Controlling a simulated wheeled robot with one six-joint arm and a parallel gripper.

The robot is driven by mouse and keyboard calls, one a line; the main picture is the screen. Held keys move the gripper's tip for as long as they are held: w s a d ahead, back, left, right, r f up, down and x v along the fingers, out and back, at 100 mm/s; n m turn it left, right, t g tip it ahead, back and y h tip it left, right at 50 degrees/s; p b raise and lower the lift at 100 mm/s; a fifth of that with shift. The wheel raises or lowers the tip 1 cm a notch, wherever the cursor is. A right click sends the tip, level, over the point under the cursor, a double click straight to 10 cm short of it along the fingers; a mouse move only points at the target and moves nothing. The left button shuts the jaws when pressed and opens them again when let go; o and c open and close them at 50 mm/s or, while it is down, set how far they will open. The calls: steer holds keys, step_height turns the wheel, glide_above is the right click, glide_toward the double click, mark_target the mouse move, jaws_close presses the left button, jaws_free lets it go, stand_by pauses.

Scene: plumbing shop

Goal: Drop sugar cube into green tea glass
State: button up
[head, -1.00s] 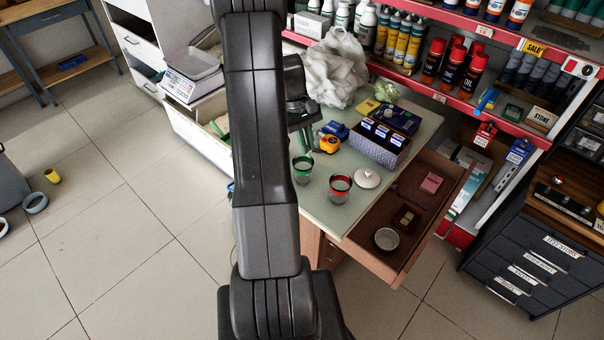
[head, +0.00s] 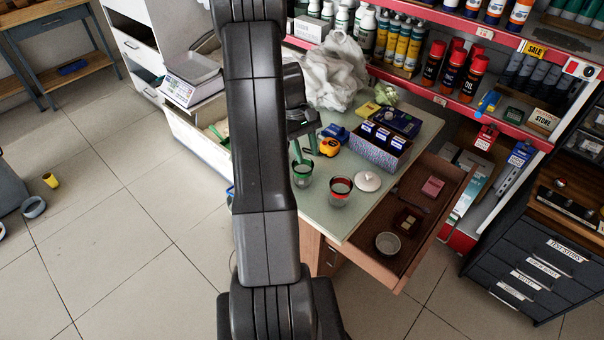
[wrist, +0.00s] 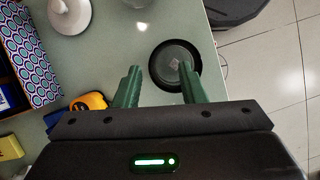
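The green tea glass (head: 302,173) stands near the left edge of the grey-green table (head: 322,214). In the wrist view a dark round glass (wrist: 163,79), probably the same one, lies by the right finger. A small pale square patch shows inside it; it may be the sugar cube, but I cannot be sure. My gripper (head: 305,155) is just above the green glass. In the wrist view, its green fingers (wrist: 163,70) are spread apart with nothing held between them.
A white lid (head: 367,181) lies right of the red-rimmed glass. A yellow tape measure (head: 329,147) and a patterned box (head: 380,152) stand behind. The open drawer (head: 416,233) holds a small bowl (head: 388,244). A plastic bag (head: 335,72) is at the back.

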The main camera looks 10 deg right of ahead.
steer(key=v, duration=1.3)
steer(key=shift+r, duration=0.2)
steer(key=s+p+x, duration=0.1)
steer(key=p+x, duration=0.1)
steer(key=x, duration=0.8)
steer(key=shift+d+p, duration=0.25)
steer(key=shift+p, duration=0.1)
steer(key=shift+s, duration=0.15)
